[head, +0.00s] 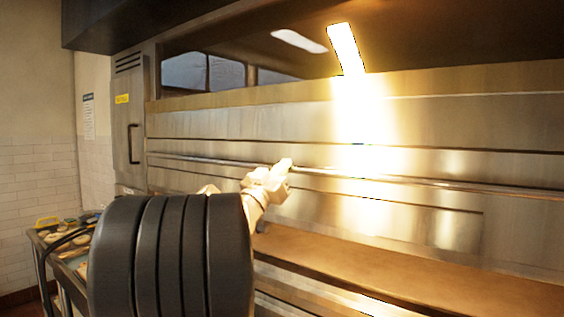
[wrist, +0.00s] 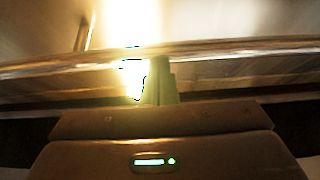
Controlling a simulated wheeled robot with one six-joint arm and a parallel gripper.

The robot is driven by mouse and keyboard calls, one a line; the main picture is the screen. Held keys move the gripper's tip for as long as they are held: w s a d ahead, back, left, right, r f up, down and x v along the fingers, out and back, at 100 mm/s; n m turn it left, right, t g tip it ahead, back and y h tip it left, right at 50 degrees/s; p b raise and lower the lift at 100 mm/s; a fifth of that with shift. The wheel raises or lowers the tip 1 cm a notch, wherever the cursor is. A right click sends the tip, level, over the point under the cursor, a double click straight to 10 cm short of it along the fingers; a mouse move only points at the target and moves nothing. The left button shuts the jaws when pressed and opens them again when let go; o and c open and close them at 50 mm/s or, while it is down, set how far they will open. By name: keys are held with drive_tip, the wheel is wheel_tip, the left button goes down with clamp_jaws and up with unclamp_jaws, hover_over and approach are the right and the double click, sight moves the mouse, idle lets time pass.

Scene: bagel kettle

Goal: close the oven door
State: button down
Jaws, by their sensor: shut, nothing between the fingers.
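The oven is a wide steel unit, and its door (head: 400,215) is a long panel with a horizontal handle bar (head: 400,182) along it. I cannot tell from this angle how far the door stands open. My gripper (head: 286,164) is at the bar, left of the middle of the head view. In the wrist view the bar (wrist: 240,49) crosses the whole picture. My gripper (wrist: 161,66) shows there with its fingers together and empty, tips against or just beside the bar; I cannot tell whether they touch.
A brown ledge (head: 350,262) runs below the door panel. A tall side panel with a black handle (head: 133,143) stands at the left. A counter with food (head: 70,238) is at the lower left. Bright glare washes out part of the steel front.

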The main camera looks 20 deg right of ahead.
wheel_tip(320, 180, down, 18)
drive_tip(key=b, duration=1)
drive_tip(key=shift+w, duration=0.15)
drive_tip(key=shift+r, duration=0.15)
